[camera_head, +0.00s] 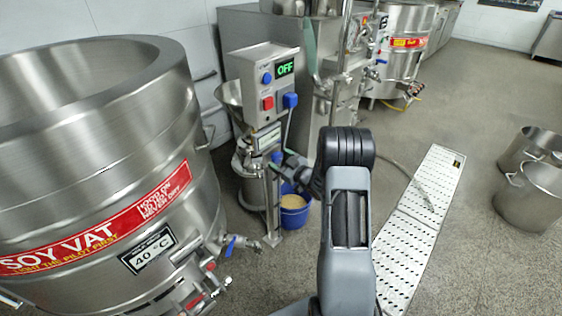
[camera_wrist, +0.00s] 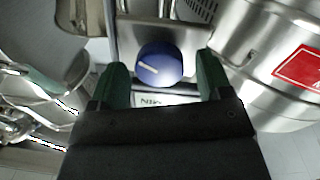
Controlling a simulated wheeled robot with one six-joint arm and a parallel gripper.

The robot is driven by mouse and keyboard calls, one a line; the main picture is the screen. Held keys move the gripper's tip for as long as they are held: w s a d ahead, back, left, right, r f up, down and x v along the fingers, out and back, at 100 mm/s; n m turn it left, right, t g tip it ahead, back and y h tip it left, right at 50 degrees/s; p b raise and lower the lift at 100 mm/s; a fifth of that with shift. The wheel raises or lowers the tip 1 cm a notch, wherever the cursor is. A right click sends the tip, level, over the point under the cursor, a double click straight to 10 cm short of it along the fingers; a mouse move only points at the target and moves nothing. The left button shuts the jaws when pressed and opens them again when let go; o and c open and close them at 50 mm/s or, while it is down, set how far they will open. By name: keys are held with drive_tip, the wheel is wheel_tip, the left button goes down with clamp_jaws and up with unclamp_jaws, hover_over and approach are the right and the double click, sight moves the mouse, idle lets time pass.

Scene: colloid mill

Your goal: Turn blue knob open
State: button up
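The blue knob (camera_wrist: 158,63) shows in the wrist view, round with a pale pointer line on its face. It sits on a metal panel of the mill. My gripper (camera_wrist: 162,78) is open, with one green fingertip on each side of the knob and visible gaps between. I see no contact. In the head view the small blue knob (camera_head: 277,157) is on the mill's front, below a label plate, and my gripper (camera_head: 288,160) is close to it, partly hidden by my wrist. The control box (camera_head: 262,85) above reads OFF.
A large steel soy vat (camera_head: 95,170) stands close on the left, with a blue-handled valve (camera_head: 230,245). A blue bucket (camera_head: 294,215) is on the floor below the mill. A drain grate (camera_head: 410,235) and steel pots (camera_head: 530,190) lie to the right, with open floor around.

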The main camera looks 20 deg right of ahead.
drive_tip(key=shift+p+v, duration=1)
drive_tip(key=shift+v, duration=5.95)
drive_tip(key=shift+f, duration=0.15)
